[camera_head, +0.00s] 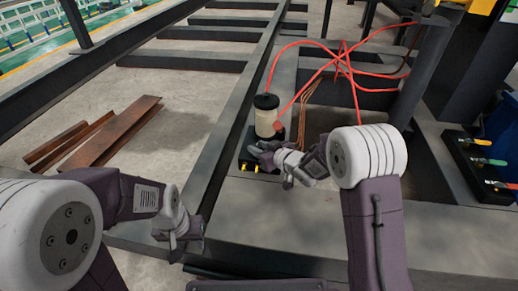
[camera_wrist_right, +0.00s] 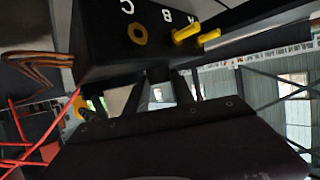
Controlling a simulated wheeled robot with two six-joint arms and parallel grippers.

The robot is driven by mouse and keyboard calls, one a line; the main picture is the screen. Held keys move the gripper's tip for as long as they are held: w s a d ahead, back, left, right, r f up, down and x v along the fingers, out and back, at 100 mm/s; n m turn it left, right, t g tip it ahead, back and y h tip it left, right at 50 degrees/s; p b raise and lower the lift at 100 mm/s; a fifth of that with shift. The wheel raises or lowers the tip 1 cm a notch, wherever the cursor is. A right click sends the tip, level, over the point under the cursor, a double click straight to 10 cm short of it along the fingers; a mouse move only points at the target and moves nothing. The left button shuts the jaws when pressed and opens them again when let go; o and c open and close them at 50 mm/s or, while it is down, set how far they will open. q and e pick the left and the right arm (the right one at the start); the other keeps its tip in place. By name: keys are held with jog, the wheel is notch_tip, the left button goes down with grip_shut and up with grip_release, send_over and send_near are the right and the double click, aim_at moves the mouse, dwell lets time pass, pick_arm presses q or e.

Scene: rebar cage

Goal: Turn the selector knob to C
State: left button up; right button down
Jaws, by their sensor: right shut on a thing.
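A small black box (camera_head: 245,151) with yellow fittings sits beside the cream cylinder on the grey beam. In the right wrist view the box (camera_wrist_right: 95,35) carries white letters C, A and B. A yellow ring (camera_wrist_right: 137,33) is near C, and two yellow pegs (camera_wrist_right: 187,33) are near A and B. My right gripper (camera_head: 256,150) is at the box, its fingers against or very near the face. It is shut on what appears to be the selector knob, mostly hidden between the fingers. My left gripper (camera_head: 197,232) hangs over the beam at lower left, away from the box; its jaw opening is unclear.
A cream cylinder with a black lid (camera_head: 265,118) stands close behind my right gripper. Red hoses (camera_head: 345,60) loop across the frame. Rusty steel pieces (camera_head: 100,140) lie on the floor at left. A black panel with coloured levers (camera_head: 478,165) is at right.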

jog(key=shift+s+a+m+t+h, duration=0.2)
jog(key=shift+m+t+h, duration=0.2)
jog(key=shift+m+h, duration=0.45)
jog(key=shift+a+r+m+t+h+p, duration=0.15)
jog(key=shift+m+t+h+p, duration=0.2)
jog(key=shift+m+h, duration=0.55)
jog(key=m+h+p, duration=0.1)
jog(key=p, duration=0.1)
jog(key=m+h+p, duration=0.1)
jog(key=h, duration=0.1)
jog(key=m+h+p, duration=0.2)
jog(key=shift+a+r+t+p, duration=0.1)
jog(key=shift+a+t+p, duration=0.15)
jog(key=shift+t+p, duration=0.1)
jog(key=shift+m+h, duration=0.35)
jog(key=shift+h, duration=0.1)
jog(key=shift+f+m+h, duration=0.25)
jog(key=shift+m+h, duration=0.05)
jog(key=shift+w+a+f+m+h+b, duration=0.1)
jog(key=shift+m+h+b, duration=0.4)
jog(key=shift+h, duration=0.1)
jog(key=shift+m+h+b, duration=0.35)
jog(key=shift+m+h, duration=0.05)
